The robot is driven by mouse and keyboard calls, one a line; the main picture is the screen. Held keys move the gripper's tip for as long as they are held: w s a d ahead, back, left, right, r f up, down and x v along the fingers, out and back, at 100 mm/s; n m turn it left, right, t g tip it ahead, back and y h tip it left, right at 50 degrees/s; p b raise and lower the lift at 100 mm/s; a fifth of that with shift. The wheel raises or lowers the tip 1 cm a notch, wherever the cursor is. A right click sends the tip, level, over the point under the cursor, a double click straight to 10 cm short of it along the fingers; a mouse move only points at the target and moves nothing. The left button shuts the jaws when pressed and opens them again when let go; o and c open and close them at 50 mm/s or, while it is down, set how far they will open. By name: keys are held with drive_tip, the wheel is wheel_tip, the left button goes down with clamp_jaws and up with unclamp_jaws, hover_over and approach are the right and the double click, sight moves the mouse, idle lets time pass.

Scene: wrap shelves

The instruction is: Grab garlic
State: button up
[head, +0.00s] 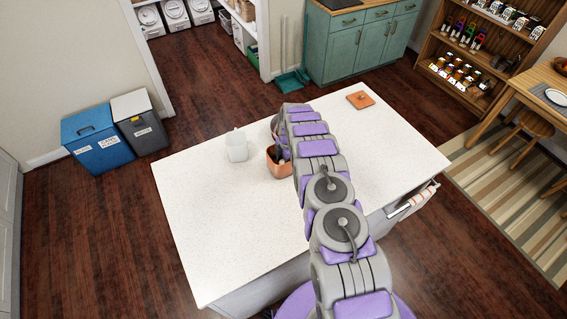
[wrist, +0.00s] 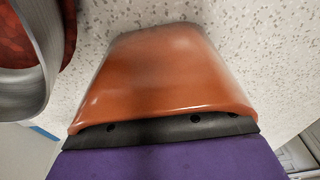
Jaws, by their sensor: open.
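I cannot make out any garlic in either view. My gripper (head: 279,160) hangs low over the white island counter, its orange jaw showing left of my arm. In the wrist view the open orange jaw (wrist: 163,75) fills the middle, with speckled counter behind it and nothing seen in its grip. A round metal-rimmed bowl or pot (wrist: 45,70) with dark red contents is cut off at the left of the wrist view, close beside the jaw. In the head view my arm hides most of this area.
The island counter (head: 205,220) is mostly bare. A white pitcher-like container (head: 236,147) stands left of my gripper, and a small orange-brown board (head: 360,100) lies at the far right. Blue (head: 97,138) and grey (head: 140,122) bins, teal cabinets (head: 358,45) and shelves (head: 470,45) stand beyond.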

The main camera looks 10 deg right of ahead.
drive_tip(key=shift+d, duration=0.15)
drive_tip(key=c, duration=0.8)
drive_tip(key=shift+r, duration=0.1)
